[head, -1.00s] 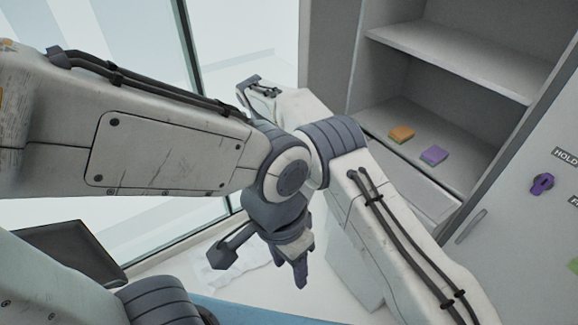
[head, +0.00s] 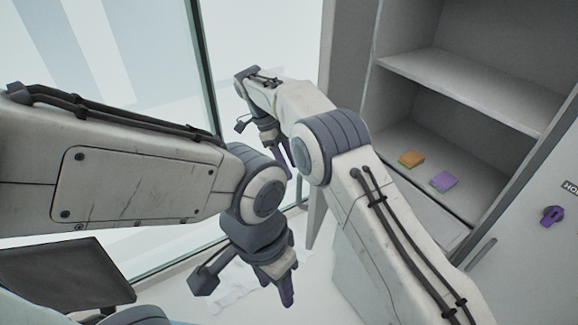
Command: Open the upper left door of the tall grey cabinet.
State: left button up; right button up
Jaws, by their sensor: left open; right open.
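The tall grey cabinet (head: 389,113) fills the right of the head view. Its visible compartment is uncovered, with a shelf (head: 470,85) and a lower floor inside. A grey upright panel (head: 350,45) stands at the compartment's left edge; I cannot tell whether it is a swung-open door or the side wall. My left gripper (head: 286,290) hangs low at centre, open and empty, away from the cabinet. My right gripper (head: 284,160) is farther off, left of the cabinet, open and partly hidden behind my arms. My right arm covers the cabinet's lower left part.
An orange block (head: 411,159) and a purple block (head: 443,181) lie in the compartment. A light closed front with a handle (head: 481,254) and a purple hook-like item (head: 551,216) is at right. A glass wall (head: 130,50) stands at left. A dark panel (head: 65,275) is lower left.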

jog(key=shift+s, duration=0.1)
jog(key=c, duration=0.5)
jog(key=shift+s+a+f+n+b, duration=0.1)
jog(key=shift+s+n+b, duration=0.15)
jog(key=shift+n+b, duration=0.35)
grip_shut()
jog(key=s+d+f+n+y+b, duration=0.2)
jog(key=s+n+b, duration=0.4)
jog(key=s+n, duration=0.15)
jog(key=s+d+f+n+y+b, duration=0.25)
jog(key=s+n+b, duration=0.25)
jog(key=s+n, duration=0.3)
jog(key=w+d+f+m+t+y+b, duration=0.2)
jog(key=w+d+m+y, duration=0.25)
jog(key=d+m, duration=0.45)
jog(key=w+d+f+m+t+y+b, duration=0.2)
jog(key=w+d+f+m+y, duration=0.15)
jog(key=w+d+m, duration=0.45)
jog(key=p, duration=0.4)
send_near(320, 216)
jog(key=shift+m+y, duration=0.25)
jog(key=x, duration=0.3)
jog(key=d+x, duration=0.1)
jog(key=x, duration=0.1)
jog(key=shift+w+a+f, duration=0.15)
jog(key=shift+a+f, duration=0.15)
jog(key=shift+f, duration=0.35)
jog(key=shift+w+a+f, duration=0.15)
jog(key=shift+a, duration=0.15)
